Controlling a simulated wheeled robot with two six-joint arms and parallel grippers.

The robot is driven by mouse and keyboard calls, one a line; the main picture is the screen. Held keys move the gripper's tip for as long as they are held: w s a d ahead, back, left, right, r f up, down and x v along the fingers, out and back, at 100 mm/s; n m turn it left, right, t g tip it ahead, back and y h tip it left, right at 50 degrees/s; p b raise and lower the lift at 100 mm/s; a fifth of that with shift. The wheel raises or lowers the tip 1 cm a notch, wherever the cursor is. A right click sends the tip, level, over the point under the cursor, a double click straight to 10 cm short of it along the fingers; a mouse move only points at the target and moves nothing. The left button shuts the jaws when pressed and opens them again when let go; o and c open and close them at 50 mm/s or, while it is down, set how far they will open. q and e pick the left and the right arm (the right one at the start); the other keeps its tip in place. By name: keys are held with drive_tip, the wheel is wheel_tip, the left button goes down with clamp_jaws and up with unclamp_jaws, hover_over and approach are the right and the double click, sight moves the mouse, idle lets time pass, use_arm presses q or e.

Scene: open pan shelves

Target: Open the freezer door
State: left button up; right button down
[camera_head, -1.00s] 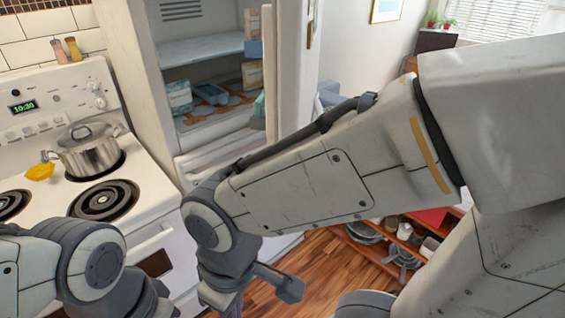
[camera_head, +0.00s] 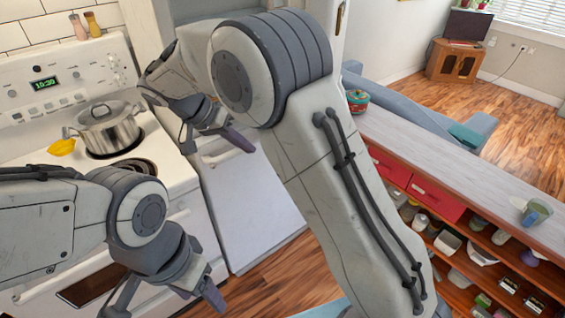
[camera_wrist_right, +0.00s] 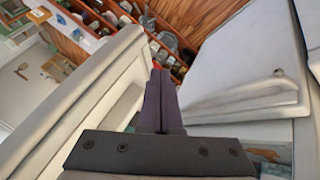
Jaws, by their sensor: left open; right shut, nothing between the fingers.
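The white fridge-freezer stands right of the stove. Its upper compartment (camera_head: 205,10) is open; my right arm covers most of it. The upper door (camera_head: 338,22) stands swung out to the right. A smooth white lower front panel (camera_head: 255,200) looks closed; I cannot tell for certain which door is the freezer's. My right gripper (camera_head: 236,138) is shut and empty in front of the fridge. In the right wrist view its fingers (camera_wrist_right: 160,100) point between a pale slab (camera_wrist_right: 75,100) and a white panel with a ledge (camera_wrist_right: 250,60). My left gripper (camera_head: 198,290) is open and empty before the stove.
The stove (camera_head: 85,180) carries a lidded pot (camera_head: 106,130) and a yellow item (camera_head: 61,147). A low wooden shelf (camera_head: 470,215) with pans and jars runs along the right. Wood floor shows between fridge and shelf.

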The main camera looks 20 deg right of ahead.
drive_tip(key=s+d+f+p, duration=0.1)
drive_tip(key=d+f+p, duration=0.4)
drive_tip(key=d+f, duration=0.2)
drive_tip(key=shift+s+d+f, duration=0.35)
drive_tip(key=shift+d+f, duration=0.05)
drive_tip(key=shift+d, duration=0.65)
